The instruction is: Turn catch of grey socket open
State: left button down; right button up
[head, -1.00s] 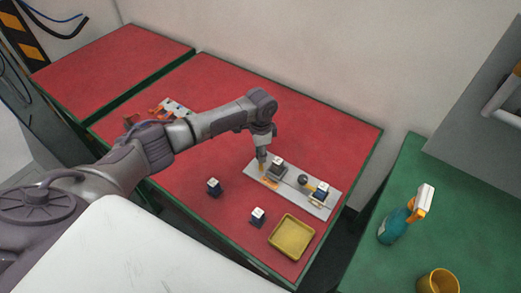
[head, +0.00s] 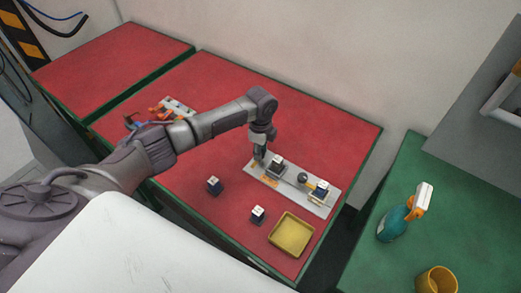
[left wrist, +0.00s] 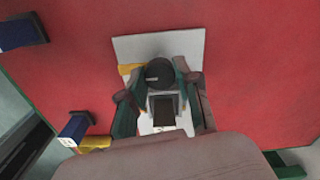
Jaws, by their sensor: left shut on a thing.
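The grey socket (head: 277,171) stands near the left end of a light grey board (head: 327,208) on the red table. It also shows in the left wrist view (left wrist: 165,109), with a dark top. My left gripper (head: 259,160) is just left of the socket. In the left wrist view its fingers (left wrist: 159,76) close around a dark round knob (left wrist: 159,73), which appears to be the catch's handle. A small yellow piece (left wrist: 130,69) shows beside it. The catch's exact angle is hidden. My right gripper is not in view.
A round dark knob (head: 302,178) and a second socket with a dark blue block (head: 322,187) are further right on the board. Two loose blocks (head: 214,186) (head: 257,214) and a yellow tray (head: 291,235) lie in front.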

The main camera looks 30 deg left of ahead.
pick_arm(q)
jog(key=shift+r, duration=0.1)
dwell(0.3)
jog(key=c, duration=1)
grip_release()
jog(key=shift+o, duration=1)
notch_tip(320, 180, up, 12)
